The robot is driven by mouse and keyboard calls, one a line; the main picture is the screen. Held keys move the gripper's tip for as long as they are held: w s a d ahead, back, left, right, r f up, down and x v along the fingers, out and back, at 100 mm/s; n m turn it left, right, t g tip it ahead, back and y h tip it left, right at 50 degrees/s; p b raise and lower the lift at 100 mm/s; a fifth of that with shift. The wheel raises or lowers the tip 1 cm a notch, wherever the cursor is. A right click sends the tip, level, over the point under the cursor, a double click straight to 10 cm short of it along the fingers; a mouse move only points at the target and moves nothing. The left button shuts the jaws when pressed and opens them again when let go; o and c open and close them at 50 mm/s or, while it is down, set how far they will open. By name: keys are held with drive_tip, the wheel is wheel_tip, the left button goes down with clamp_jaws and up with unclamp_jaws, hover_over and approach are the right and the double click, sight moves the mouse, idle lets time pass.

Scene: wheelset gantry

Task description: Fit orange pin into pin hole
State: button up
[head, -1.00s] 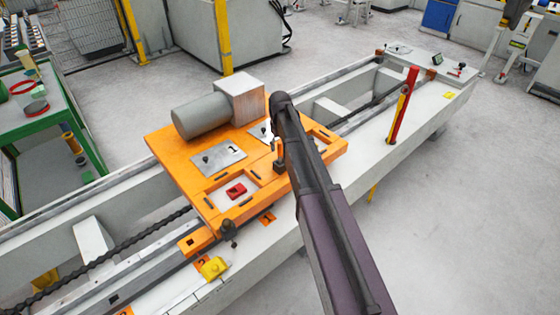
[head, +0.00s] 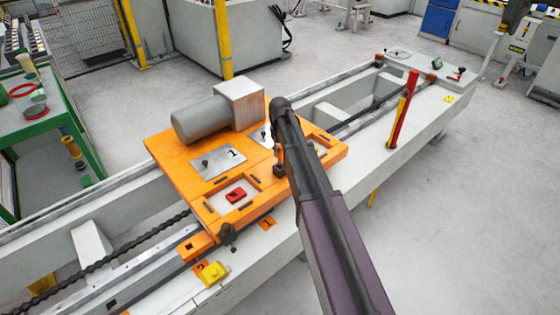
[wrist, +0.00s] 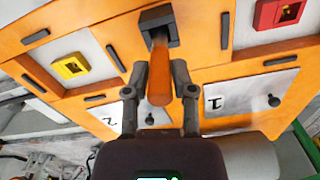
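The orange pin (wrist: 159,78) stands between the two fingers of my gripper (wrist: 160,68) in the wrist view. The fingertips lie close against its sides, and the gripper looks shut on it. The pin's far end meets a dark square socket block (wrist: 157,20) on the orange plate; how deep it sits in the hole cannot be told. In the head view the pin (head: 278,153) shows as a small orange piece above the dark block (head: 279,170), beside my arm, which hides most of the gripper.
The orange plate (head: 172,155) carries a grey motor (head: 200,118), metal covers numbered 1 (head: 218,162) and 2 (wrist: 117,123), and a red block (head: 236,195). A yellow block (wrist: 71,66) lies in another recess. A red and yellow lever (head: 403,108) rises to the right on the gantry.

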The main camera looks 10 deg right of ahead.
clamp_jaws()
drive_tip(key=shift+r, duration=0.15)
wheel_tip(320, 180, up, 10)
drive_tip(key=p, duration=1)
idle(1.0)
